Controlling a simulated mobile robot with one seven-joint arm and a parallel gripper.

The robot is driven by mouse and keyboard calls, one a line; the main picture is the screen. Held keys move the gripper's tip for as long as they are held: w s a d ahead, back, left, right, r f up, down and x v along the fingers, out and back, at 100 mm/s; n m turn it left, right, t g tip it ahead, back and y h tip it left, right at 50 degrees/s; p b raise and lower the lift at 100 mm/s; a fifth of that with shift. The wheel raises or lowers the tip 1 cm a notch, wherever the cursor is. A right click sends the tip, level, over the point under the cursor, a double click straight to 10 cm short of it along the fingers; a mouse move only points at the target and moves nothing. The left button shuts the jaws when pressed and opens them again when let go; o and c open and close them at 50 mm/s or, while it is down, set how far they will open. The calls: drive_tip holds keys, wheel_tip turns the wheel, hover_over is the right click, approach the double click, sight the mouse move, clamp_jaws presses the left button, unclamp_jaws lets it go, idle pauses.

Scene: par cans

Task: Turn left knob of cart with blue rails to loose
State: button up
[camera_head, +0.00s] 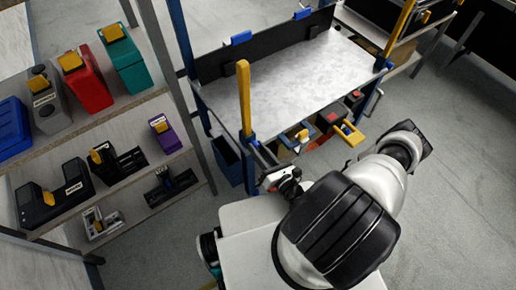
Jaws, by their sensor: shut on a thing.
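The cart with blue rails (290,77) stands at the upper middle, with a bare grey metal top and blue corner posts. Its left knob (272,178), below the front left corner post, shows only as a small pale and red patch. A small dark part at this patch looks like the end of my gripper (287,182). My gripper is shut on the left knob, as far as I can see. My arm hides most of my gripper, and I cannot read the knob's setting. A lever (373,101) shows at the cart's front right corner.
Shelves at left hold a blue bin (12,128), a red case (88,78), a teal case (124,59) and dark devices. Yellow upright handles (244,98) rise at the cart's corners. A second cart (372,35) stands behind. Grey floor is clear at right.

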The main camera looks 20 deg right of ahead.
drive_tip(key=o, duration=1.1)
drive_tip(key=shift+c, duration=0.2)
drive_tip(key=shift+s, duration=0.1)
drive_tip(key=v, duration=1.7)
drive_tip(key=shift+s, duration=0.15)
